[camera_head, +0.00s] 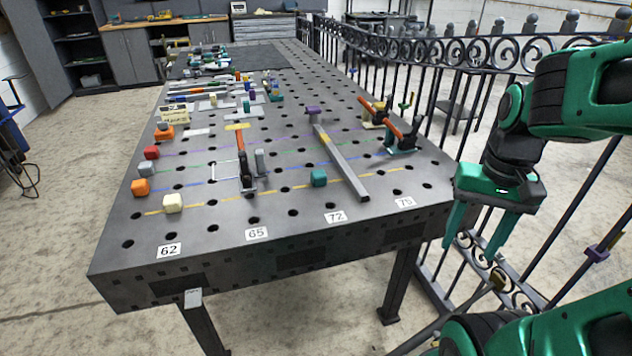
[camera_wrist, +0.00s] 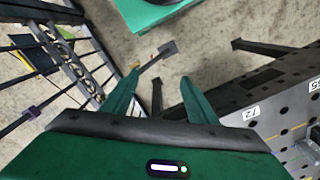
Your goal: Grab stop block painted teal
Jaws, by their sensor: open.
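The teal stop block (camera_head: 319,177) sits on the perforated steel table (camera_head: 300,228), near its front edge. It is between a dark upright clamp on its left and a long grey bar on its right. My gripper (camera_head: 469,250) is open and empty, off the table's right front corner beside the iron gate, with its fingers pointing down. It is well apart from the block. In the wrist view, the two green fingers (camera_wrist: 155,92) are spread with nothing between them, and the teal block is not seen there.
The grey bar (camera_head: 342,165) lies right of the block, and the dark clamp (camera_head: 246,172) stands left. Orange-handled clamps (camera_head: 388,120) are farther back right. Several coloured blocks, including a cream one (camera_head: 173,203), line the left side. The scroll gate (camera_head: 440,60) runs along the right.

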